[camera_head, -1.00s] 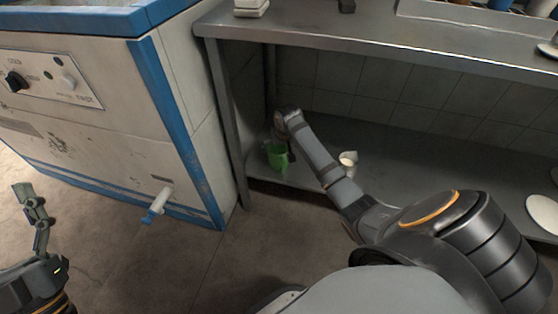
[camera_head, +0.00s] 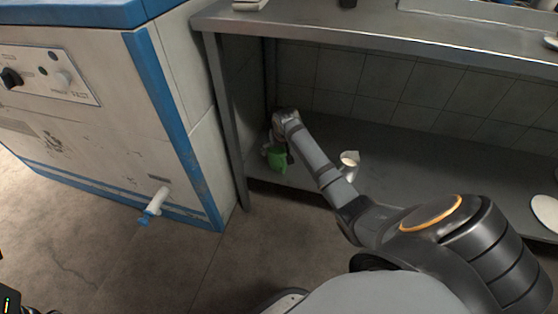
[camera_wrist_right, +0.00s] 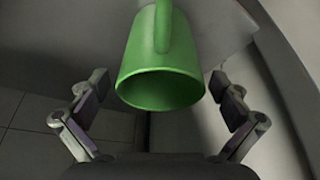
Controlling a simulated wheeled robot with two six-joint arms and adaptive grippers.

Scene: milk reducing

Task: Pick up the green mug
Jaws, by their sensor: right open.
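The green mug (camera_head: 277,161) is on the lower shelf of the metal table, near its left front leg. In the right wrist view the mug (camera_wrist_right: 160,75) shows its open mouth, with its handle along the upper side. My right gripper (camera_head: 277,148) is at the mug, which it partly covers in the head view. In the wrist view its two fingers (camera_wrist_right: 160,98) are spread on either side of the mug, with a gap visible at both sides.
A white cup (camera_head: 348,160) stands on the lower shelf (camera_head: 420,170), right beside my right forearm. A white plate (camera_head: 545,212) lies at the far right. The table's leg (camera_head: 229,130) and a white-and-blue machine (camera_head: 110,110) are left of the mug.

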